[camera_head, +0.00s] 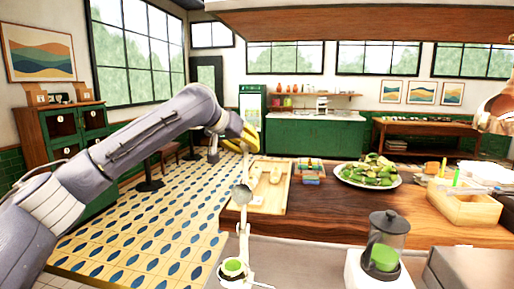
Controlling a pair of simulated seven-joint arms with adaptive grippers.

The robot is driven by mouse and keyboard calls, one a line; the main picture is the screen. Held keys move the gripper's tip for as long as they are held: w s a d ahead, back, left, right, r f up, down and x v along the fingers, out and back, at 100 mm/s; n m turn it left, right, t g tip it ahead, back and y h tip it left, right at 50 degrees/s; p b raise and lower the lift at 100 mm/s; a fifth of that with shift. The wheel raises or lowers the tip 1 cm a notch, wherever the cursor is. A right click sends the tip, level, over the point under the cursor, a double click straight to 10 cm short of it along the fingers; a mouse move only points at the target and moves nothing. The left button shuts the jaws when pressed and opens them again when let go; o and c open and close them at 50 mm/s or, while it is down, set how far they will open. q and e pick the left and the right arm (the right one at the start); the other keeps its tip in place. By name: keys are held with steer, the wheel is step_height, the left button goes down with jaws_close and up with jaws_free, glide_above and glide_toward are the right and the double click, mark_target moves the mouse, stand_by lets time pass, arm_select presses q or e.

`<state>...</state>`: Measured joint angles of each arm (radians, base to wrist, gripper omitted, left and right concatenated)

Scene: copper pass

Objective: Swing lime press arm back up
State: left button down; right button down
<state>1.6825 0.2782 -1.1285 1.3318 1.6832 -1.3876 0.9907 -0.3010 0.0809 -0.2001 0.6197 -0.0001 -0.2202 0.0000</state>
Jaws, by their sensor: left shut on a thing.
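The lime press (243,240) stands at the bottom centre, with half a green lime (233,267) in its lower cup. The press arm (241,194) points upward, its silver press cup standing well above the lime. My left gripper (243,142), with yellow fingers, comes in from the left and is shut on the upper end of the press arm. The grip itself is small and partly hidden by the fingers.
A wooden counter (335,226) holds a cutting board (284,200), a plate of limes (368,174) and a wooden box (462,208) at right. A blender (384,245) stands to the right of the press. The tiled floor at left is mostly open.

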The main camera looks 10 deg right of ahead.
arm_select(q)
steer(key=shift+w+a+r, duration=0.2)
steer(key=shift+a+r, duration=0.05)
steer(key=shift+r, duration=0.2)
steer(key=c, duration=1.4)
jaws_free()
steer(key=shift+a, duration=0.1)
steer(key=o, duration=0.5)
steer(key=shift+s+f, duration=0.1)
steer(key=shift+f, duration=0.2)
steer(key=shift+c, duration=0.2)
steer(key=v, duration=1.2)
